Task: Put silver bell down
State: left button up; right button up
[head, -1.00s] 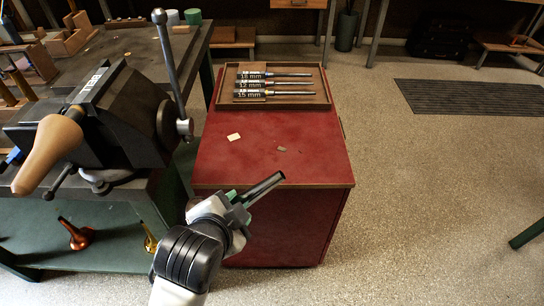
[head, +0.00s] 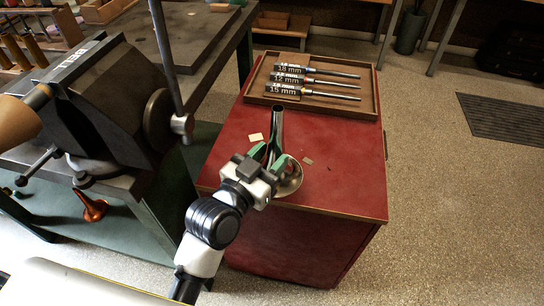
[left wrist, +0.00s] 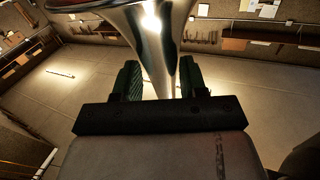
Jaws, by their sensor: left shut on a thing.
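The silver bell (head: 289,182) is upright over the front part of the red cabinet top (head: 340,180), flare down and narrow tube up. I cannot tell for sure whether its rim touches the surface. My left gripper (head: 271,162) has its green fingers shut around the bell's narrow part and hides part of it. In the left wrist view the shiny bell (left wrist: 156,45) is between the two green fingers (left wrist: 160,80), flare at the top edge. My right gripper is not in view.
A wooden tray (head: 370,108) with several labelled mandrels lies at the back of the cabinet top. A pale scrap (head: 256,137) lies near the bell. A vise (head: 110,90) is on the bench at left, and a copper-coloured bell (head: 92,207) is on the shelf below. The cabinet's right side is clear.

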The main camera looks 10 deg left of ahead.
pick_arm(q)
jog(key=shift+w+a+f, duration=0.25)
jog(key=shift+w+f, duration=0.15)
jog(key=shift+w, duration=0.2)
jog(key=shift+w+a+f, duration=0.25)
jog(key=shift+w+f, duration=0.15)
jog(key=shift+w, duration=0.15)
jog(key=w+f, duration=0.1)
jog(key=w+a+b, duration=0.1)
jog(key=shift+w+f, duration=0.35)
jog(key=shift+w+a+f, duration=0.3)
jog(key=shift+w+f, duration=0.05)
jog(key=shift+w, duration=0.05)
notch_tip(320, 180, down, 4)
jog(key=shift+r+b, duration=0.1)
jog(key=shift+b, duration=0.45)
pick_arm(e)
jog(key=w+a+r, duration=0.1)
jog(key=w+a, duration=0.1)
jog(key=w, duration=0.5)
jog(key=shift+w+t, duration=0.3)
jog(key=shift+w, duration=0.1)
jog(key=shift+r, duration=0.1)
pick_arm(q)
jog(key=o, duration=1.1)
jog(key=shift+c, duration=0.2)
jog(key=shift+s, duration=0.1)
